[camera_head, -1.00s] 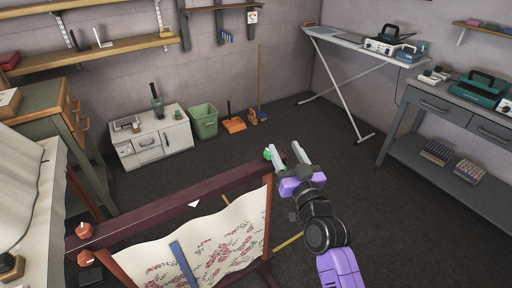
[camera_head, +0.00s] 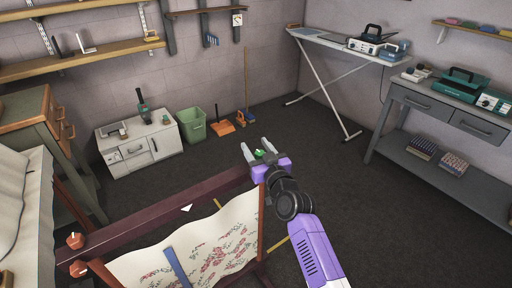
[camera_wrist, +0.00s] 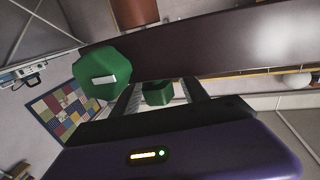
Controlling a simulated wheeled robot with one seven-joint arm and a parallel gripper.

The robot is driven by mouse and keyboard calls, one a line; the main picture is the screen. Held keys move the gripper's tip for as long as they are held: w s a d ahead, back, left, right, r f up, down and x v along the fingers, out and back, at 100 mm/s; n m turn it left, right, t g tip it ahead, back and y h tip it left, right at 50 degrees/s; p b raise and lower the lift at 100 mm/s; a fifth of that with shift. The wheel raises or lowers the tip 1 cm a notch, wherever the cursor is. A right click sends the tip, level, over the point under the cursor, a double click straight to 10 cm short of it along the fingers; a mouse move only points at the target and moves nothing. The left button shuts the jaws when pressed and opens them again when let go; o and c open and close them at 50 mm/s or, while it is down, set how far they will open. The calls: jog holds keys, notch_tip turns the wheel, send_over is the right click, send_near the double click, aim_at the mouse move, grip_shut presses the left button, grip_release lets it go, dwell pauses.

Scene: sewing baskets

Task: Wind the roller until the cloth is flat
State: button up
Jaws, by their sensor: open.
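The cloth (camera_head: 220,248), cream with pink flowers, hangs in a wooden frame and is slack, with a wavy upper edge. The dark red roller (camera_head: 150,215) runs along its top and bears a white triangular mark. Orange knobs (camera_head: 75,240) sit at the frame's left end. My gripper (camera_head: 256,149) is open at the roller's right end, with a green knob (camera_head: 259,153) showing by its fingers. In the wrist view one green knob (camera_wrist: 158,93) lies between the fingers and a second green knob (camera_wrist: 102,72) is beside them. I cannot tell whether the fingers touch either.
A blue strip (camera_head: 178,267) lies across the cloth's front. A pale table (camera_head: 40,220) stands close on the left. A white cabinet (camera_head: 140,148) and green bin (camera_head: 193,125) stand at the back wall. A grey bench (camera_head: 440,118) stands right. The dark floor between is clear.

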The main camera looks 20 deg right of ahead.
jog(key=shift+c, duration=0.2)
grip_shut()
jog(key=m+h+p, duration=0.1)
jog(key=p, duration=0.4)
jog(key=d+r+m+h+p, duration=0.1)
jog(key=h+p, duration=0.1)
jog(key=p, duration=0.3)
jog(key=shift+w, duration=0.2)
jog(key=shift+m+h+p, duration=0.4)
jog(key=shift+h+p, duration=0.3)
jog(key=shift+p, duration=0.55)
jog(key=shift+s+d+f+m+g+h+p, duration=0.2)
jog(key=shift+f+m+g+h+p, duration=0.1)
jog(key=shift+m+h+p, duration=0.5)
